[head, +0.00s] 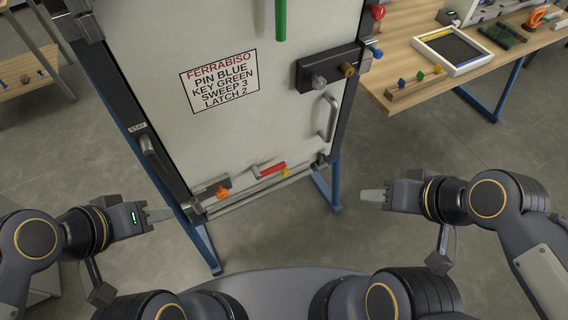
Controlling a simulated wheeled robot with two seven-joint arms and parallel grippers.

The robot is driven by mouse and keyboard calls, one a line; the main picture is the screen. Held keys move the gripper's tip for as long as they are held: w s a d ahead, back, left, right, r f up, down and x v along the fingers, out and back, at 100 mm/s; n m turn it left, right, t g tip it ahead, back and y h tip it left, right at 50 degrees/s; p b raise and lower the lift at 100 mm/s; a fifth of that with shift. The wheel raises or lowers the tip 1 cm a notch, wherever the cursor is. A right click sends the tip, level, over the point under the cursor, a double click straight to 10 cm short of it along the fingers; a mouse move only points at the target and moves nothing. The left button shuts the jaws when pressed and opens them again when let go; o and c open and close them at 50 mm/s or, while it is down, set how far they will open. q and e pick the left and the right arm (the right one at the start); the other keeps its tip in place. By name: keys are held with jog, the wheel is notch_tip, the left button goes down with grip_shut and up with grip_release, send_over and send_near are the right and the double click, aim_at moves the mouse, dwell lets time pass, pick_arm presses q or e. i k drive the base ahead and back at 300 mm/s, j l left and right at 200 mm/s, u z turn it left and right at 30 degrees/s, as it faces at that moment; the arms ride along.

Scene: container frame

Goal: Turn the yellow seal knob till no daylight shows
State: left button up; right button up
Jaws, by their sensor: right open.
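A pale door panel (225,110) stands upright in a dark frame in the middle of the head view. The small yellow knob (285,173) sits low on the door, right of a red-handled lever (271,170). A light horizontal bar (250,191) runs along the door's bottom edge; whether daylight shows under it is too small to tell. My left gripper (160,214) is left of the door's lower left corner, seen side-on, so its opening cannot be judged. My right gripper (373,196) is open and empty, right of the door and apart from the knob.
An orange knob (222,191) is at the door's lower left. A dark lock block (328,70), a grey pull handle (328,118) and a green handle (280,18) are higher up. A wooden bench (400,60) with trays stands at right. Blue legs support the frame.

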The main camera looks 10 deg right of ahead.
aim_at(285, 172)
jog(key=j+z, duration=0.25)
jog(key=j, duration=1.1)
